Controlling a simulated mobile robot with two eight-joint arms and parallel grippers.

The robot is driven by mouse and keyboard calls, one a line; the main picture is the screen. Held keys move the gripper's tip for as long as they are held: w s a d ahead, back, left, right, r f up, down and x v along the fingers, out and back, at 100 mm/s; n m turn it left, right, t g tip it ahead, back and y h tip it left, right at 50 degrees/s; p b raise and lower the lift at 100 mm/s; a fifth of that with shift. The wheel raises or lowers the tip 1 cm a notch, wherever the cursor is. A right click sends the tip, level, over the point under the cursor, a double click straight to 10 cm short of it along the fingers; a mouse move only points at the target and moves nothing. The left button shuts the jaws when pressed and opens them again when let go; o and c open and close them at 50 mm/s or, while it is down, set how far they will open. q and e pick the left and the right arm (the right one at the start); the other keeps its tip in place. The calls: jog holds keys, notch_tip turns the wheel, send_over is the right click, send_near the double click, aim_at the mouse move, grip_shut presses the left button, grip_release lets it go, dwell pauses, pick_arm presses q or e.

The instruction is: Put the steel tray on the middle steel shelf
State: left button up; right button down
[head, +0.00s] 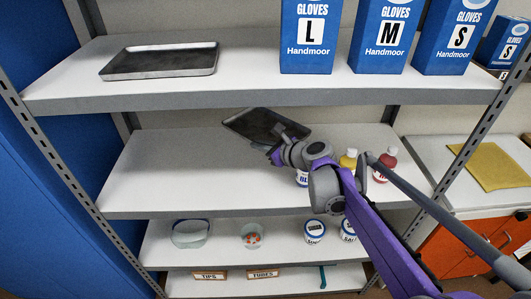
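A dark, shallow steel tray (258,124) is held at its near right edge by my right gripper (280,146). It is over the back of the middle steel shelf (160,172) and looks slightly tilted. Part of its near edge is hidden by the gripper. I cannot tell whether it touches the shelf. The left half of that shelf is bare. A second, similar tray (160,61) lies on the top shelf at the left. My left gripper is not in view.
Bottles with red (385,163) and yellow (348,160) tops stand on the middle shelf at the right, partly behind my arm. Blue glove boxes (310,38) stand on the top shelf. Glass dishes (190,233) and jars (315,231) are on the shelf below.

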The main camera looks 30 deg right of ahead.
aim_at(260, 180)
jog(key=f, duration=0.2)
jog(key=shift+w+d+f+b, duration=0.15)
jog(key=shift+w+f+b, duration=0.05)
jog(key=shift+f+b, duration=0.15)
notch_tip(260, 180, down, 10)
jog(key=shift+s+f+b, duration=0.1)
jog(key=shift+s+b, duration=0.05)
jog(key=shift+b, duration=0.85)
jog(key=c, duration=1.1)
grip_release()
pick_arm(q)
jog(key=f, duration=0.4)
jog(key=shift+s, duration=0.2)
pick_arm(e)
jog(key=shift+o, duration=0.2)
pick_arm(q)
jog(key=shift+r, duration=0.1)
pick_arm(e)
jog(key=shift+s, duration=0.1)
